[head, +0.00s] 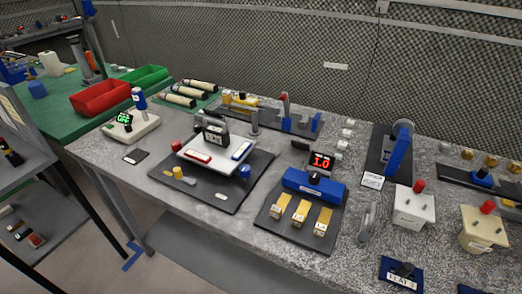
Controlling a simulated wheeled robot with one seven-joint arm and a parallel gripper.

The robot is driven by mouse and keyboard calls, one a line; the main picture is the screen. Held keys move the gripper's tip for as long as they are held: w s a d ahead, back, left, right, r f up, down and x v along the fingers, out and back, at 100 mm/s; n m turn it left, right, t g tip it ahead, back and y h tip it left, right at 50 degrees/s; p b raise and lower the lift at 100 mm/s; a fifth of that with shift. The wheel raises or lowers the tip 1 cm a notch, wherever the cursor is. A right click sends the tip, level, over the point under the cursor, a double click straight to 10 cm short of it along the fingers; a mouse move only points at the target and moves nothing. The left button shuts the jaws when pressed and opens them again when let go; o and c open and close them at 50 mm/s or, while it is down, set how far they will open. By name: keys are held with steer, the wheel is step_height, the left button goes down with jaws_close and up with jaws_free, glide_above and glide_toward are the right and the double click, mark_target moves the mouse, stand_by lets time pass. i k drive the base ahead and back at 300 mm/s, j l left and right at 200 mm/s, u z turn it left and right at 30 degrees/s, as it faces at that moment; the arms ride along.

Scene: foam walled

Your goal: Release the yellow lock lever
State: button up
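A short yellow lever-like piece (178,173) stands at the front left of a black base plate (215,198). A tilted white panel (207,163) sits on that plate, with a red knob (176,146) at its left and a blue knob (244,172) at its front right. A second black plate (274,225) carries a blue bar (314,187) and several yellow tabs (301,212) in front of it. I cannot tell for certain which yellow piece is the lock lever, or whether it is locked. My gripper is not in view.
The speckled grey bench (345,258) is crowded. A red display (321,160) stands behind the blue bar; white boxes (414,207) with red knobs stand at right. Red (100,97) and green (146,76) bins sit at back left. A dark shelf (30,150) stands at left.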

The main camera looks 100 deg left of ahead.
mark_target(177, 171)
steer(key=u, duration=2.75)
